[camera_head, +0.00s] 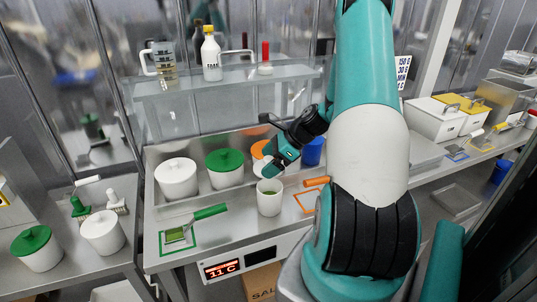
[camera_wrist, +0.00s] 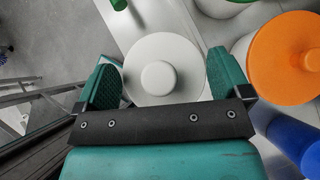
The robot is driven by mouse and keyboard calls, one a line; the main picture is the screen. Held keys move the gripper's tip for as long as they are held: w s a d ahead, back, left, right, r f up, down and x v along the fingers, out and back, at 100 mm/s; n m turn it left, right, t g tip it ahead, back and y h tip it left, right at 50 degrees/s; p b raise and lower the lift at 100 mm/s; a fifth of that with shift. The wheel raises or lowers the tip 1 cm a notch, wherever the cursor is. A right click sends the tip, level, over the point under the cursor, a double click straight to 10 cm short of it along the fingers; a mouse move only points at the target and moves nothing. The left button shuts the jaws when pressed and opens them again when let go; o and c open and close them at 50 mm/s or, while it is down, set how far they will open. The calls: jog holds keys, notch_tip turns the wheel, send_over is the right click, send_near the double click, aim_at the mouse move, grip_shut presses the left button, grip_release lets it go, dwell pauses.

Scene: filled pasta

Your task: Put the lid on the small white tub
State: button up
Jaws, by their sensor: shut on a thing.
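The small white tub (camera_head: 269,203) stands upright and open on the steel counter, with something green inside. My gripper (camera_head: 271,168) is above the tub in the head view. In the wrist view my gripper (camera_wrist: 162,64) has its two green fingers on either side of a round white lid (camera_wrist: 159,76) with a knob, and is shut on it. The lid is held above the tub, apart from it in the head view. In the wrist view the tub is hidden, apparently behind the lid.
A green-lidded tub (camera_head: 225,168), a white-lidded tub (camera_head: 176,179) and an orange-lidded tub (camera_wrist: 283,58) stand close by. A blue container (camera_head: 313,151) is to the right. A glass shelf (camera_head: 225,82) runs above the back.

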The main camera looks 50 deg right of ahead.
notch_tip(320, 180, down, 6)
jog(key=b, duration=0.5)
jog(key=shift+f+b, duration=0.25)
jog(key=shift+b, duration=0.05)
jog(key=shift+s+r+p, duration=0.1)
jog(key=shift+s+p, duration=0.05)
jog(key=shift+p, duration=0.55)
dwell(1.0)
jog(key=shift+f+p, duration=0.2)
jog(key=shift+p, duration=0.25)
dwell(1.3)
jog(key=o, duration=0.5)
jog(key=shift+c, duration=0.2)
